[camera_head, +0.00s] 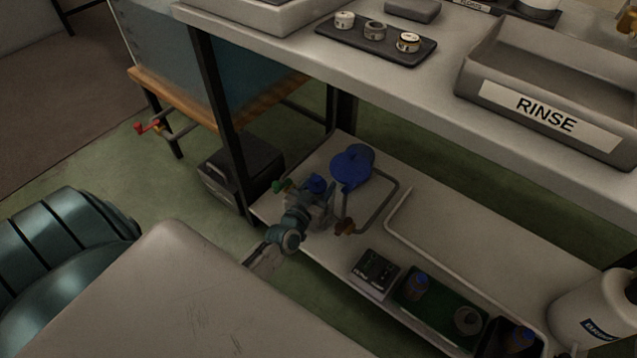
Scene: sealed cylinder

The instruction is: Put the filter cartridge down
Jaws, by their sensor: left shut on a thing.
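My left gripper (316,203) reaches over the left end of the lower shelf (440,225), beside a pipe assembly. A larger blue round part (352,166) sits just right of the gripper, by a bent grey pipe (378,208). My right gripper is not in view.
A black box (376,268) and a bottle labelled white jug (597,307) stand rightward on the shelf. Above are the worktop (410,95), a dark tray (378,47) and the RINSE tray (545,112).

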